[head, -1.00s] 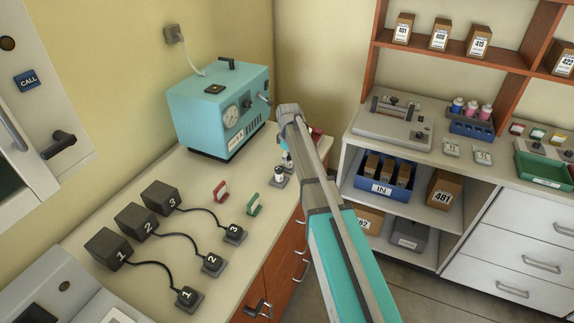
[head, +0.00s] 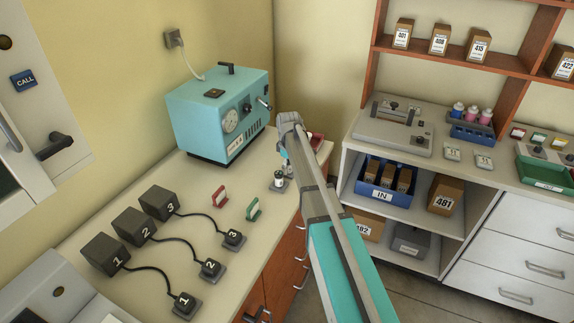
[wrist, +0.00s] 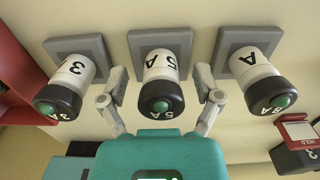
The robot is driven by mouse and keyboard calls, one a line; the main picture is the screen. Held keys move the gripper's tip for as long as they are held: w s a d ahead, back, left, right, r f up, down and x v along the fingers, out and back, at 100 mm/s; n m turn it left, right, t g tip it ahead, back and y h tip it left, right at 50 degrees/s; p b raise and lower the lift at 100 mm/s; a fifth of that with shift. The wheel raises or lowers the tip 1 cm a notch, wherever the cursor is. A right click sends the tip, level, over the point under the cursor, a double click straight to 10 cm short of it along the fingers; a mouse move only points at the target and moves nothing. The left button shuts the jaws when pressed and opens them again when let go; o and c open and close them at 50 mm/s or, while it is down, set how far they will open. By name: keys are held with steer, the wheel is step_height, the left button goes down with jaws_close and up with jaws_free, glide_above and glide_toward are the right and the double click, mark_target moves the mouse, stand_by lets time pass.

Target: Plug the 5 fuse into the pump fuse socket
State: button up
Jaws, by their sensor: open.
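The 5 fuse (wrist: 161,75) is a white cylinder marked 5A with a black cap and green centre. It stands in a grey square base, middle of three fuses in the wrist view. My gripper (wrist: 161,80) is open, one finger on each side of this fuse, with visible gaps. The 3A fuse (wrist: 68,82) is on its left, and another fuse (wrist: 258,80), number unclear, is on its right. In the head view, my arm hides most of the fuses. The teal pump (head: 220,118) with a gauge stands behind on the bench. I cannot clearly make out its fuse socket.
Several numbered black boxes (head: 130,225) with cabled plugs (head: 210,268) occupy the bench's left. Bare bench lies between pump and boxes. A shelf unit (head: 455,190) stands right.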

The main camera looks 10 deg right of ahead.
stand_by(0.8)
jaws_close()
steer(key=shift+r, duration=0.2)
steer(key=shift+r+p, duration=2.8)
steer(key=shift+p, duration=0.2)
step_height(320, 180, up, 13)
steer(key=p, duration=1.2)
steer(key=shift+f+p, duration=0.15)
steer(key=shift+p, duration=0.25)
steer(key=shift+s, duration=0.25)
